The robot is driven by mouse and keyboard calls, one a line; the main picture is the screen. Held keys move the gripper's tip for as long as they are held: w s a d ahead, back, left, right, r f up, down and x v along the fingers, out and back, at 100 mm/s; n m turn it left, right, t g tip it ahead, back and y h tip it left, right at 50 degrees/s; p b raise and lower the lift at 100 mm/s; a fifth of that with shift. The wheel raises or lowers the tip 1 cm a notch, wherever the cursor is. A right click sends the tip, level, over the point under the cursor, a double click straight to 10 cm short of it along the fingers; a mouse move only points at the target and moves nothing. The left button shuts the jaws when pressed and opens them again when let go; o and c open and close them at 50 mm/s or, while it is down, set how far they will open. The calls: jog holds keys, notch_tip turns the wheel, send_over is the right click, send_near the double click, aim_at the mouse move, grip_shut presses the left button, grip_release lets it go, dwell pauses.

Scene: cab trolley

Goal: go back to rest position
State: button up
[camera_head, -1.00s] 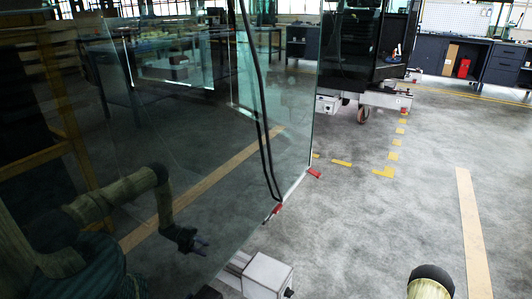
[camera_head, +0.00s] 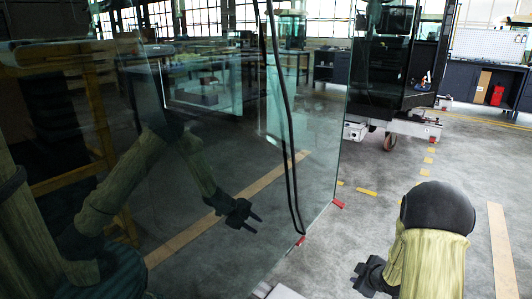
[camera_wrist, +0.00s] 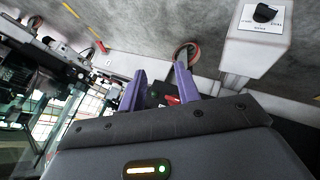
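My gripper (camera_wrist: 159,70) shows in the wrist view with its two purple fingers apart and nothing between them. In the head view, the dark end of my arm (camera_head: 371,276) is at the lower right, beside my yellowish arm link with a black rounded cap; its fingers cannot be made out there. The large glass pane (camera_head: 225,120) fills the left and middle of the head view and mirrors my arm, with the two mirrored fingers apart. My gripper's end is to the right of the pane and apart from it.
A trolley base (camera_head: 410,127) with a caster carries a dark cab behind the pane. Red pieces (camera_head: 338,204) lie at the pane's lower edge. The wrist view shows a white box (camera_wrist: 257,38) and a caster close by. Open grey floor (camera_head: 365,225) lies to the right.

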jog(key=s+a+r+m+g+p, duration=0.1)
jog(key=s+a+r+m+g, duration=0.1)
jog(key=s+a+r+m, duration=0.45)
jog(key=s+a+r+m+g+h+p, duration=0.1)
jog(key=s+a+r+g, duration=0.2)
jog(key=s, duration=0.6)
jog(key=s+a+r+m+g+p, duration=0.1)
jog(key=s+a+r+m, duration=0.3)
jog(key=s+r, duration=0.3)
jog(key=w+p+v, duration=0.2)
jog(key=p+v, duration=1)
jog(key=w+r+p+v, duration=0.1)
jog(key=w+p+v, duration=0.2)
jog(key=p+v, duration=0.9)
jog(key=w+r+p+v, duration=0.1)
jog(key=w+p+v, duration=0.1)
jog(key=p+v, duration=1)
jog(key=shift+w+a+p, duration=0.15)
jog(key=shift+w+p, duration=0.2)
jog(key=shift+p, duration=0.8)
